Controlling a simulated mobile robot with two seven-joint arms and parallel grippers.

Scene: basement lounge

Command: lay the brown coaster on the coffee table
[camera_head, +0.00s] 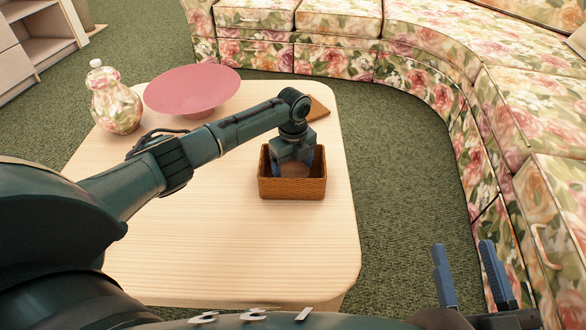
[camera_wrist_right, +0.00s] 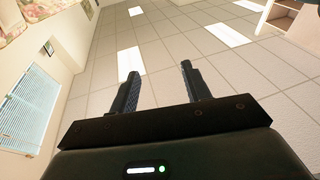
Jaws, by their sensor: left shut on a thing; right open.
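My left gripper (camera_head: 293,173) reaches down into a brown wicker basket (camera_head: 292,190) on the pale wooden coffee table (camera_head: 220,255). It is shut on a brown, rounded thing (camera_head: 294,169) between its fingers, which looks like the brown coaster; the basket's front wall and the fingers hide part of it. My right gripper (camera_head: 468,275) is open and empty, off the table's right side. Its two fingers also show apart in the right wrist view (camera_wrist_right: 160,88).
A pink bowl (camera_head: 190,88) and a floral jar (camera_head: 116,103) stand at the table's back left. A flat brown piece (camera_head: 318,109) lies near the back right edge, partly behind my arm. The table's front is clear. A floral sofa (camera_head: 420,70) curves around the right.

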